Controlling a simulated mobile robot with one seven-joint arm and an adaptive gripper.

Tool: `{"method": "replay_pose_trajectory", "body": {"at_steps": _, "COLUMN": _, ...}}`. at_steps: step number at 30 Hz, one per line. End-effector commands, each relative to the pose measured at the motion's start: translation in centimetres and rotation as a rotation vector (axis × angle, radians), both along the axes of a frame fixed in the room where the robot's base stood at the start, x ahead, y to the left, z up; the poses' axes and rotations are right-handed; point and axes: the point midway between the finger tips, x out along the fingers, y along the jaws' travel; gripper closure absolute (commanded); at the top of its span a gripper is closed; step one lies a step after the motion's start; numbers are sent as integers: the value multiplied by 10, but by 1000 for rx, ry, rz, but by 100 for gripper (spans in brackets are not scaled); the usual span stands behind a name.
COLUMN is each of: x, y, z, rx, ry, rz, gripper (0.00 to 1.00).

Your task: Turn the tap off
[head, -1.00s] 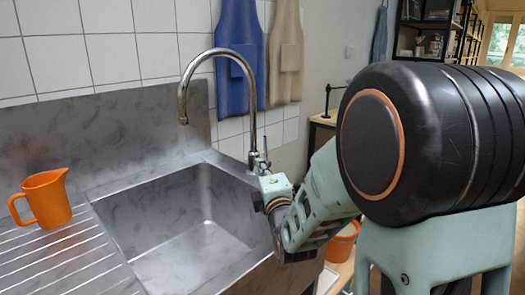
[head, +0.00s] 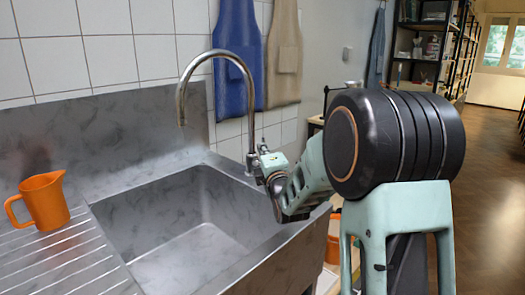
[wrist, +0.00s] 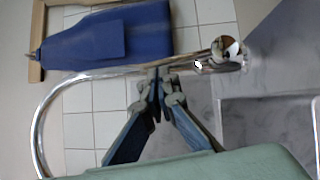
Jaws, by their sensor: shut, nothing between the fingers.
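The chrome gooseneck tap (head: 217,52) stands at the back right corner of the sink, its spout over the basin. No water stream shows below the spout. The tap's small lever (head: 262,147) is by its base, partly hidden by my wrist. My gripper (wrist: 160,72) is shut and empty, its fingertips close to the tap pipe (wrist: 110,72) in the wrist view; I cannot tell whether they touch. A rounded chrome part of the tap (wrist: 228,48) lies right of the fingertips. In the head view my fingers are hidden behind my wrist.
The steel sink basin (head: 190,250) is empty. An orange jug (head: 43,203) stands on the ribbed drainboard (head: 75,255) at left. A blue apron (head: 235,65) and a beige apron (head: 284,55) hang on the tiled wall behind the tap.

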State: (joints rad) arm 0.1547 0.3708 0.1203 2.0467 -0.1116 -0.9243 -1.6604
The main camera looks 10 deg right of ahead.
Motion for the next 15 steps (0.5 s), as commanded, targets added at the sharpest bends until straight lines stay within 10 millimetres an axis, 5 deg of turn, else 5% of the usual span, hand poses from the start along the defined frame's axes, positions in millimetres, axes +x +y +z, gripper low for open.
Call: {"method": "replay_pose_trajectory", "body": {"at_steps": 15, "x": 14, "y": -16, "z": 3, "rx": 65, "ry": 47, "rz": 0, "gripper": 100}}
